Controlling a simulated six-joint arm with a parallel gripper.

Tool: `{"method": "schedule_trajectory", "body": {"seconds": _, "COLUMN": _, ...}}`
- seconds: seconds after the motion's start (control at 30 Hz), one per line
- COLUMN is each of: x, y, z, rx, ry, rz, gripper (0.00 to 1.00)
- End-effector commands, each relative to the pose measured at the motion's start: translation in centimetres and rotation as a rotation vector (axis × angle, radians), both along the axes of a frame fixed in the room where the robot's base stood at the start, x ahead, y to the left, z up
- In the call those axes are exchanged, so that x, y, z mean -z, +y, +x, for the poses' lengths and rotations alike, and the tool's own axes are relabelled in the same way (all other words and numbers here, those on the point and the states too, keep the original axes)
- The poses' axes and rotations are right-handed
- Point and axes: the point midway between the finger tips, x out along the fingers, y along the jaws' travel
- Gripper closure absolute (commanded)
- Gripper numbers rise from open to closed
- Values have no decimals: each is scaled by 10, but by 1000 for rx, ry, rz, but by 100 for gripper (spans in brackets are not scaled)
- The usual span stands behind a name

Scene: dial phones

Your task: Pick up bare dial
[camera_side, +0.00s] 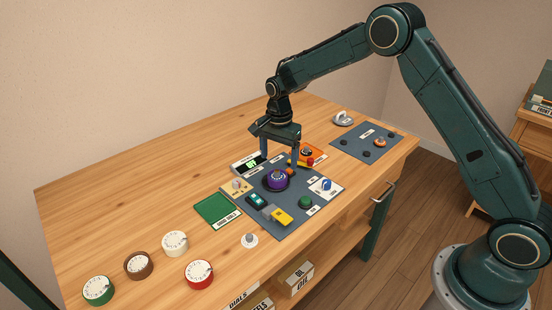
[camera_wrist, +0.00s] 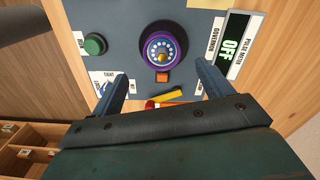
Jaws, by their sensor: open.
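A cream dial (camera_side: 175,243) with no coloured ring sits on the table at the left; it is the plainest dial in view. Dials with green (camera_side: 98,290), brown (camera_side: 139,265) and red (camera_side: 199,274) bodies lie around it. A purple dial (camera_side: 277,179) sits on the dark panel (camera_side: 285,222); it also shows in the wrist view (camera_wrist: 162,49). My gripper (camera_side: 280,164) is open and empty above the rear of the panel, far from the cream dial. In the wrist view its fingers (camera_wrist: 162,72) are spread, with the purple dial beyond them.
A green mat (camera_side: 217,209) and a small white-based knob (camera_side: 249,240) lie nearby. A second panel (camera_side: 366,143) is behind, right. The table's left rear is clear.

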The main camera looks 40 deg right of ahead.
Motion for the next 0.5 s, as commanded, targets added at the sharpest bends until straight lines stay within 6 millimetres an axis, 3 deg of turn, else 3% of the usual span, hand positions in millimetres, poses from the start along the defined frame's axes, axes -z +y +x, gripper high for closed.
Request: {"method": "schedule_trajectory", "body": {"seconds": 0.5, "x": 19, "y": 1, "z": 1, "rx": 0, "ry": 0, "rz": 0, "gripper": 21}}
